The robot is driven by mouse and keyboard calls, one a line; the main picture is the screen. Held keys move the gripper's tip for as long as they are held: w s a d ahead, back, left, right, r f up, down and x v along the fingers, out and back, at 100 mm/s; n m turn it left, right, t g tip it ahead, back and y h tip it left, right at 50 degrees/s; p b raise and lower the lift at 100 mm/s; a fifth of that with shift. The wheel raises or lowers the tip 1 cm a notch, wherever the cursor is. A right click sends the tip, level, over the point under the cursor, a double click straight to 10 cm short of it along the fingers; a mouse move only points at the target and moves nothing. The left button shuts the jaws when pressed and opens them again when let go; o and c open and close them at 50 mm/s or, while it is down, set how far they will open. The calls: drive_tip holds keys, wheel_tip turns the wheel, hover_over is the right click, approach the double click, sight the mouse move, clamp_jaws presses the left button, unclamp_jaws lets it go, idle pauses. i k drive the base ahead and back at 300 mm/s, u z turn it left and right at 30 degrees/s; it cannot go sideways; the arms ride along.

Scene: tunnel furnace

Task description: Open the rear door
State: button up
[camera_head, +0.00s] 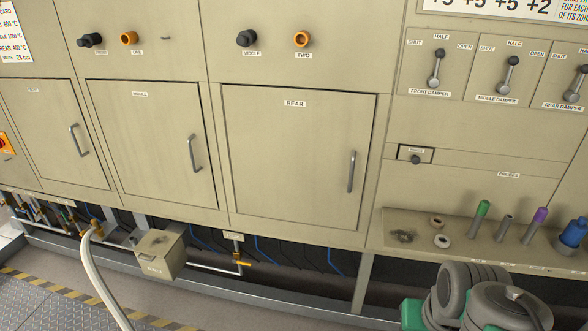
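The rear door (290,160) is a beige panel labelled REAR, right of centre in the head view. It sits flush in its dark-edged frame and looks shut. Its grey vertical bar handle (351,172) is near the door's right edge. Nothing touches the door or the handle. My gripper cannot be made out in this view.
The middle door (150,140) and another door (55,130) at the left look shut. A shelf (400,219) at lower right holds probes and rings. Grey rounded parts (505,305) fill the bottom right. A beige box (158,254) and pale hose (95,270) are lower left.

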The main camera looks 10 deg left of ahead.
sight(296, 154)
drive_tip(key=u, duration=2.85)
drive_tip(key=k, duration=0.8)
drive_tip(key=z, duration=0.65)
drive_tip(key=i, duration=0.5)
